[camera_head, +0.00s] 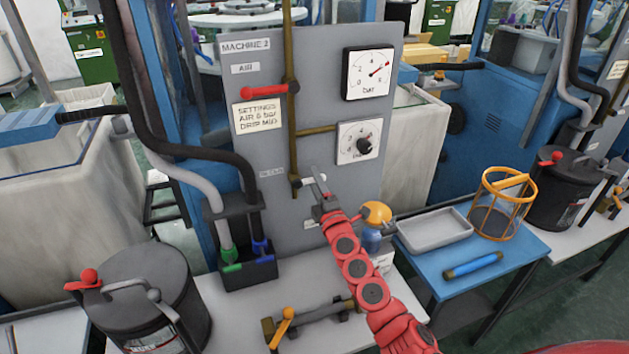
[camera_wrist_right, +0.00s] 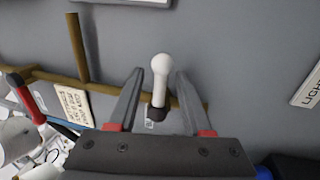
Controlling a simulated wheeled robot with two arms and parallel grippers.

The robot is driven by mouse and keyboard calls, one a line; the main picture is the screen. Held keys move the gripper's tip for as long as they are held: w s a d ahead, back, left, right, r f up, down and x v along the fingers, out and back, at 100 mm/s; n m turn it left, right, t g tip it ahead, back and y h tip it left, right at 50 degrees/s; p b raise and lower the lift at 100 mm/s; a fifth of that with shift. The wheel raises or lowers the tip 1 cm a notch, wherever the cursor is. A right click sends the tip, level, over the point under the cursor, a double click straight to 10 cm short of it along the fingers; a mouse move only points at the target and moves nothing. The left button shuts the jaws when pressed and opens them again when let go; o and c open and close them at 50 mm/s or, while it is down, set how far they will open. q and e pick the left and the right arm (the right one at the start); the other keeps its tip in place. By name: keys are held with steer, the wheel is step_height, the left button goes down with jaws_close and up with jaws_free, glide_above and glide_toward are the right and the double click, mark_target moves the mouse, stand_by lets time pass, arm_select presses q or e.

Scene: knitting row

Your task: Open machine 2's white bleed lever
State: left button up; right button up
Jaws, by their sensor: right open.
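Machine 2's grey panel (camera_head: 225,75) stands ahead, with a brass pipe running down it. The white bleed lever (camera_head: 322,178) is at the pipe's lower end, partly covered by my gripper. In the right wrist view the lever (camera_wrist_right: 160,70) has a white rounded knob and a dark collar. My right gripper (camera_head: 317,186) is open at the lever. In the right wrist view its two fingers (camera_wrist_right: 160,82) stand on either side of the lever, with visible gaps. How deep the lever sits between them I cannot tell. My left gripper is out of view.
A red lever (camera_head: 265,90) and two gauges (camera_head: 368,73) are higher on the panel. An orange-capped bottle (camera_head: 373,228) stands close to my right arm. A black pot (camera_head: 150,300) is at the lower left. A blue table (camera_head: 500,262) holds a grey tray and an orange cage.

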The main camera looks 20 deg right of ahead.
steer(key=shift+w, duration=0.45)
jaws_close()
stand_by(1.2)
